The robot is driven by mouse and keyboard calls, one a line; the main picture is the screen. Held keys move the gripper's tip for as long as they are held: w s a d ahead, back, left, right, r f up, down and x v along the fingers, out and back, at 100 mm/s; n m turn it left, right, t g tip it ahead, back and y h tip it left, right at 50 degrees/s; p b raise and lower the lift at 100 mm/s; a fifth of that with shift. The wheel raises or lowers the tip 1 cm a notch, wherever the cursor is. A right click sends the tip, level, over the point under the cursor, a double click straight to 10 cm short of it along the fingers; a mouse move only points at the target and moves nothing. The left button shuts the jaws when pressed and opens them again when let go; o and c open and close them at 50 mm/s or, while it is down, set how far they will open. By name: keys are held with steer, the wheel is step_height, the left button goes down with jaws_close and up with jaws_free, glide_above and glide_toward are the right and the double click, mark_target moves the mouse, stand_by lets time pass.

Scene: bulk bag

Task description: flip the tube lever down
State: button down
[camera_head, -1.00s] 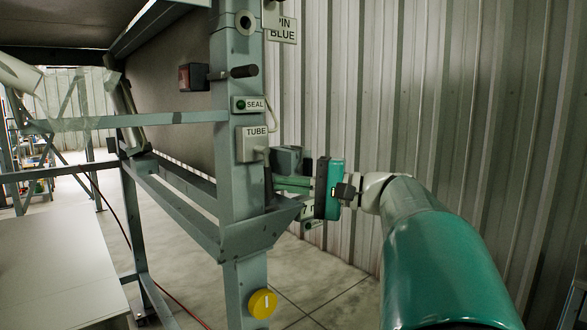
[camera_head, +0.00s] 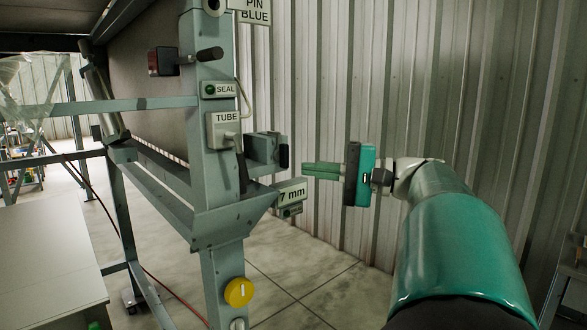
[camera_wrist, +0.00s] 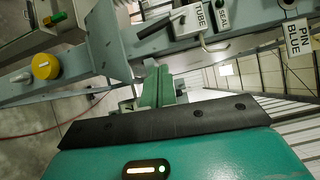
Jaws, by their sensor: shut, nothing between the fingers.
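The tube lever (camera_head: 242,172) has a dark grip and hangs down from the grey box labelled TUBE (camera_head: 222,130) on the upright post. In the wrist view the lever (camera_wrist: 155,29) points from the TUBE box (camera_wrist: 199,19) toward the yellow knob's end of the post, which is downward. My gripper (camera_head: 304,169) is to the right of the post, clear of the lever. Its green fingers are together with nothing between them. The fingers also show in the wrist view (camera_wrist: 158,72), apart from the lever.
A grey block with a black end (camera_head: 265,148) and a 7 mm sign (camera_head: 291,192) stick out between post and gripper. A SEAL box (camera_head: 219,90), black-handled lever (camera_head: 209,54) and yellow knob (camera_head: 239,292) are on the post. A corrugated wall (camera_head: 400,90) stands behind.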

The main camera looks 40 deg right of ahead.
steer(key=v, duration=0.2)
steer(key=shift+s+r, duration=0.15)
steer(key=shift+s, duration=0.2)
